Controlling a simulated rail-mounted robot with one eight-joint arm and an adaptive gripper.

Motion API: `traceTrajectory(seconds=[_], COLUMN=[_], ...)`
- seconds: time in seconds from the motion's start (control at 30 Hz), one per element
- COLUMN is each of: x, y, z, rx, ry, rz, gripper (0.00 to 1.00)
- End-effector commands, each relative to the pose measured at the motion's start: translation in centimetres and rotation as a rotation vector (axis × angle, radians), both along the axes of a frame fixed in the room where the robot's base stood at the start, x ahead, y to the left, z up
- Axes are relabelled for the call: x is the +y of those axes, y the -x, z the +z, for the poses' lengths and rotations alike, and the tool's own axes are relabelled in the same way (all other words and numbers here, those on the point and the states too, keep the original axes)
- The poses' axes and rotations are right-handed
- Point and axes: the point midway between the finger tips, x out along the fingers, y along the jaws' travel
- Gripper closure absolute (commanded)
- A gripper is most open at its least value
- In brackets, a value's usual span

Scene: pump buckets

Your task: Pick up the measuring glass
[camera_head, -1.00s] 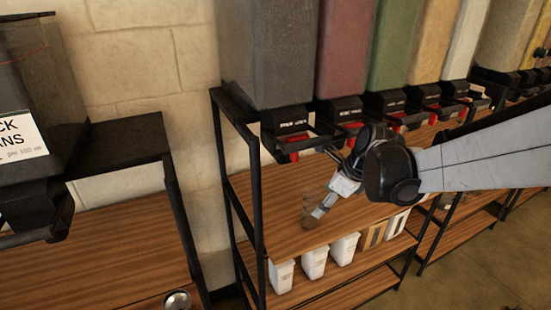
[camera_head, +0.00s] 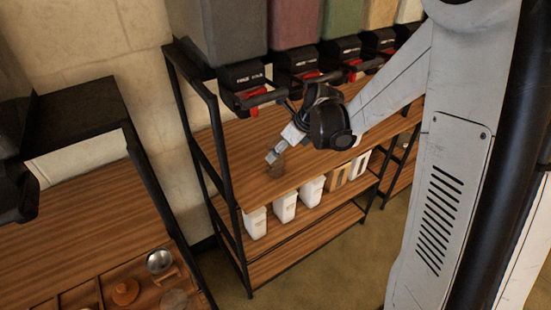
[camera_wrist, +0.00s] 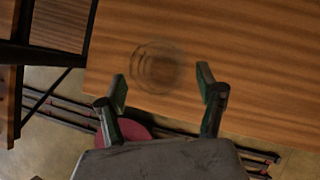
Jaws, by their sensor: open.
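The measuring glass (camera_wrist: 156,67) is clear and faint, standing on the wooden shelf near its edge. In the wrist view I see it from above as a round outline, just beyond and between the fingertips. In the head view the glass (camera_head: 277,173) is small and hard to make out. My gripper (camera_wrist: 162,84) is open and empty, with its fingers apart and the glass not between them. In the head view my gripper (camera_head: 271,157) is beside the glass, close to its upper left; the exact gap cannot be told.
Dispensers with red levers (camera_head: 253,88) hang above the shelf (camera_head: 232,150). Black frame posts (camera_head: 205,125) stand at its left end. White containers (camera_head: 285,206) line the shelf below. A metal bowl (camera_head: 160,261) sits in a wooden tray at lower left.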

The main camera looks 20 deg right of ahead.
Motion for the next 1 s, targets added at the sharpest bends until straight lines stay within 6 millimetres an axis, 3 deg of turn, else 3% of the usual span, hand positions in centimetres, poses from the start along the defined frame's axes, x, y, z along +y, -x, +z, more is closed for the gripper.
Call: traceTrajectory(seconds=[0.23, 0.6, 1.0], x=[1.0, 1.2, 1.2], y=[-1.2, -1.4, -1.4], z=[-2.6, -3.1, -3.1], rx=[-0.001, -0.001, -0.001], ry=[0.000, 0.001, 0.001], rz=[0.001, 0.000, 0.000], gripper=[0.31, 0.31, 0.83])
